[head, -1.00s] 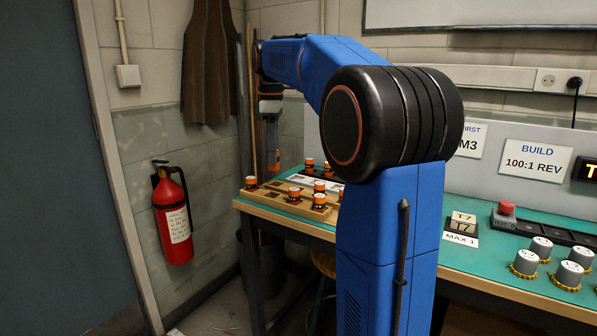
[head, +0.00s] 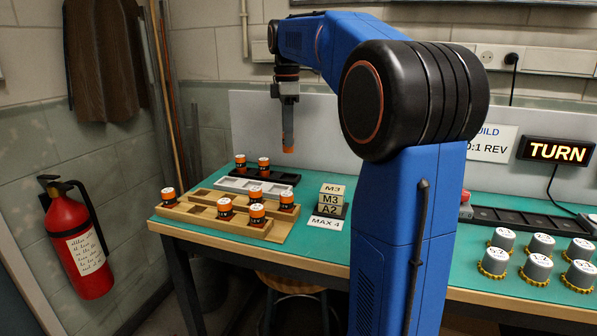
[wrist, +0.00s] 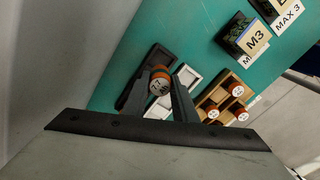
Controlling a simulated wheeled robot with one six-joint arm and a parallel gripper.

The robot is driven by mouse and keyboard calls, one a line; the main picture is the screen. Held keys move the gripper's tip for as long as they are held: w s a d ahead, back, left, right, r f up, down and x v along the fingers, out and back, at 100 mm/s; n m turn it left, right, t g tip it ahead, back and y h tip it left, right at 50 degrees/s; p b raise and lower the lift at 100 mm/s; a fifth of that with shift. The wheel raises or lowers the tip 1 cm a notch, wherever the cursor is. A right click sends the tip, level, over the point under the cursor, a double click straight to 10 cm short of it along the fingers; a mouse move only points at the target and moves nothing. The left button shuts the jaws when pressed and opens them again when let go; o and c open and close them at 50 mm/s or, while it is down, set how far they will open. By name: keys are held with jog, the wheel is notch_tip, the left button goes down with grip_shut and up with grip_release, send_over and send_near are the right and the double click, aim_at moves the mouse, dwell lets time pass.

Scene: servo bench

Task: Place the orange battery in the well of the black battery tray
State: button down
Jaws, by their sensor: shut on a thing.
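My gripper (head: 288,122) is shut on an orange battery (head: 288,142) and holds it upright in the air, over the bench. In the wrist view the two fingers (wrist: 167,90) grip the battery (wrist: 160,82), whose pale lettered end shows. The black battery tray (head: 290,178) lies at the back of the bench, below the gripper in the head view. Two orange-topped batteries (head: 264,164) stand at its left part. In the wrist view the black tray (wrist: 132,98) lies behind the fingers, partly hidden by them.
A white tray (head: 230,185) lies in front of the black one. A wooden rack (head: 195,212) with several orange-topped batteries is nearest the bench edge. A stack of lettered blocks (head: 332,198) and a MAX 4 card (head: 325,223) stand to the right.

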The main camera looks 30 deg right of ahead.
notch_tip(320, 180, down, 9)
jog(key=shift+r, duration=0.1)
dwell(0.4)
jog(key=c, duration=1.4)
grip_release()
jog(key=shift+c, duration=0.2)
notch_tip(320, 180, up, 12)
jog(key=shift+s, duration=0.1)
